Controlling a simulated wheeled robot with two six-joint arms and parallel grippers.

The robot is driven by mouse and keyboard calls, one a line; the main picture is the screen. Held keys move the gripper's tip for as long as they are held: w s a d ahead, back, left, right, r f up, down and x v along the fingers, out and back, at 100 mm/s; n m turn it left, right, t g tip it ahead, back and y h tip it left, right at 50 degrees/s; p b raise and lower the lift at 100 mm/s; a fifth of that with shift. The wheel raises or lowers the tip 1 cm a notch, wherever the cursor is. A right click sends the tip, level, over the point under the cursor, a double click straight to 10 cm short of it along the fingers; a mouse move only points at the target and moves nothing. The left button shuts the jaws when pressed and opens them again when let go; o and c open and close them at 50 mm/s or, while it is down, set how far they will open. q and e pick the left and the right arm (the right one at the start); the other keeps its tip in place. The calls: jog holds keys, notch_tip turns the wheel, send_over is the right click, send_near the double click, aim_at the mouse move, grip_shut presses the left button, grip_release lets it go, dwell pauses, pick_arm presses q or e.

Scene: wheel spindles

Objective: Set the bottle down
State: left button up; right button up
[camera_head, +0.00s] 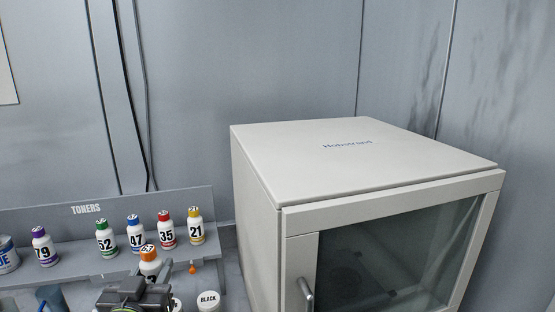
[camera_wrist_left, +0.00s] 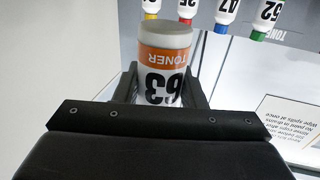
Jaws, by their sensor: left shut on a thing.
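A white toner bottle with an orange cap (camera_head: 149,262) is held in my left gripper (camera_head: 136,290) at the bottom of the head view. In the left wrist view the bottle (camera_wrist_left: 165,62) has an orange band reading TONER and a black 63, which appears upside down, between the two dark fingers. My left gripper is shut on this bottle. The gripper hides the lower part of the bottle in the head view. What lies directly under the bottle is hidden. My right gripper is not in view.
A grey rack marked TONERS (camera_head: 85,210) holds several bottles, including 79 (camera_head: 43,247), 52 (camera_head: 106,239) and 21 (camera_head: 195,227). A white container labelled BLACK (camera_head: 208,301) stands right of my gripper. A large cabinet (camera_head: 255,215) with a glass door stands at right.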

pick_arm(q)
jog(key=shift+m+h, duration=0.3)
jog(key=shift+h, duration=0.2)
jog(key=shift+s+d+r, duration=0.15)
jog(key=shift+d+r, duration=0.2)
jog(key=shift+d, duration=0.3)
jog(key=shift+s+d+r, duration=0.2)
jog(key=shift+d+r, duration=0.1)
jog(key=shift+d, duration=0.35)
jog(key=shift+s+d+r, duration=0.15)
jog(key=shift+d+r, duration=0.2)
jog(key=shift+d, duration=0.3)
jog(key=shift+f, duration=0.1)
jog(key=s+d+f+m+g+h, duration=0.3)
jog(key=d+f+m+g+h, duration=0.2)
jog(key=d+m+g+h, duration=0.2)
jog(key=s+d+f+m+g+h, duration=0.4)
jog(key=d+m+g+h, duration=0.3)
jog(key=m+g+h, duration=0.2)
jog(key=shift+d+f+m+g+h, duration=0.4)
jog(key=shift+m+h, duration=0.2)
jog(key=shift+h, duration=0.4)
